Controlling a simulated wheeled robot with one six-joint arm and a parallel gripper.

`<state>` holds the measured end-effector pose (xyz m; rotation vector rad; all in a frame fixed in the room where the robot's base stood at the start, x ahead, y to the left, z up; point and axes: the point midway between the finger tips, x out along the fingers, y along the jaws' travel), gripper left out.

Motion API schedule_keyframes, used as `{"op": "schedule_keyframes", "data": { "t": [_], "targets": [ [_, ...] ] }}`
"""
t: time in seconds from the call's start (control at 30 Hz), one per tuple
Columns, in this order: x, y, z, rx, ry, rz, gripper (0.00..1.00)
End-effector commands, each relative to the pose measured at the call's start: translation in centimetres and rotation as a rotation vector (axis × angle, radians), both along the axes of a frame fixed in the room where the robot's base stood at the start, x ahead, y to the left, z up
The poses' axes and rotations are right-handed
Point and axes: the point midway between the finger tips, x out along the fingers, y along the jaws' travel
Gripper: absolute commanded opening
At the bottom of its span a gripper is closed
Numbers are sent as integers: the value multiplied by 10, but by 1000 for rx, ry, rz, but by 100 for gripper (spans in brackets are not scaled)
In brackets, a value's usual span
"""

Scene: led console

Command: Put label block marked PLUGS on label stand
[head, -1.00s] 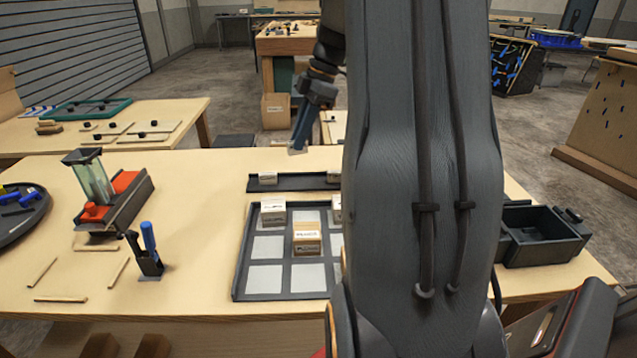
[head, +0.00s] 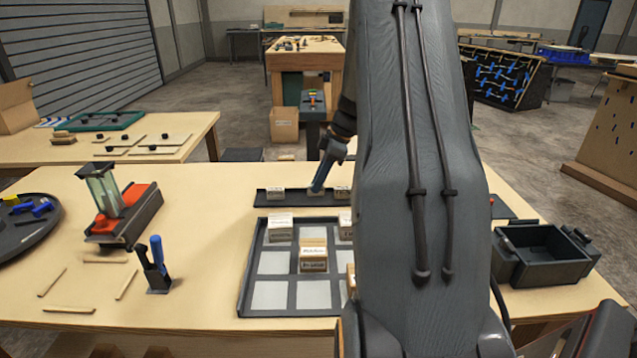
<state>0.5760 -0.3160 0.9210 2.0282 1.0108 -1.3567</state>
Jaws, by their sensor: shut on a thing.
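The label stand appears to be the long, narrow dark rail (head: 297,205) at the back of the near table. A small pale block (head: 275,194) stands at its left and another (head: 342,191) farther right. My gripper (head: 317,188) points down at the rail between these two blocks. It is shut on a small pale block (head: 316,193), which is at the rail and mostly hidden by the fingers. I cannot tell whether the held block touches the rail. No marking, PLUGS included, is readable on the blocks.
In front of the rail lies a dark gridded tray (head: 247,285) with several cartons, partly hidden by my arm. A red-and-dark device (head: 125,218) and a blue-handled tool (head: 155,258) stand left. A dark open bin (head: 543,252) stands right.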

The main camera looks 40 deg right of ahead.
Motion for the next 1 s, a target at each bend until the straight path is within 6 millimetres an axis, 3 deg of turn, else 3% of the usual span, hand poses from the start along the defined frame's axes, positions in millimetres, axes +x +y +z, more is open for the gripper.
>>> {"op": "schedule_keyframes", "data": {
  "t": [0.1,0.43,0.47,0.57,1.0],
  "targets": [
    [0,0,-9,0,0,0,0],
    [0,0,-13,-1,1,0,0],
    [0,0,-13,-1,0,1,15],
    [0,0,-12,-1,1,0,32],
    [-1,-3,-4,-3,-2,-2,32]
  ]
}}
